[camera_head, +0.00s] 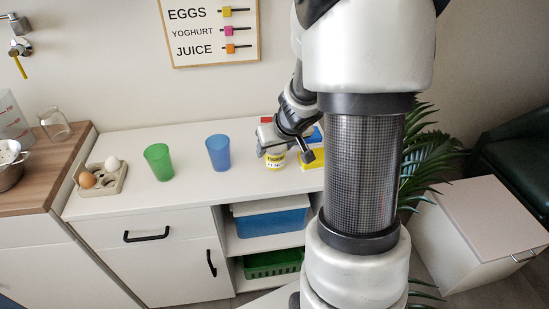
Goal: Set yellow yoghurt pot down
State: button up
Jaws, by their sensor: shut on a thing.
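The yellow yoghurt pot (275,160) is a small pot with a yellow and white label. It is at the right part of the white counter (205,186), next to the blue cup. My gripper (285,150) reaches down from my arm and is shut on the pot. The gripper hides the top of the pot. I cannot tell whether the pot's base touches the counter.
A blue cup (218,152) and a green cup (158,161) stand left of the pot. An egg tray (104,184) with eggs lies further left. A yellow thing (313,160) is close on the pot's right. The counter front is clear.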

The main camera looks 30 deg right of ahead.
jog(key=shift+f, duration=0.6)
jog(key=o, duration=1.2)
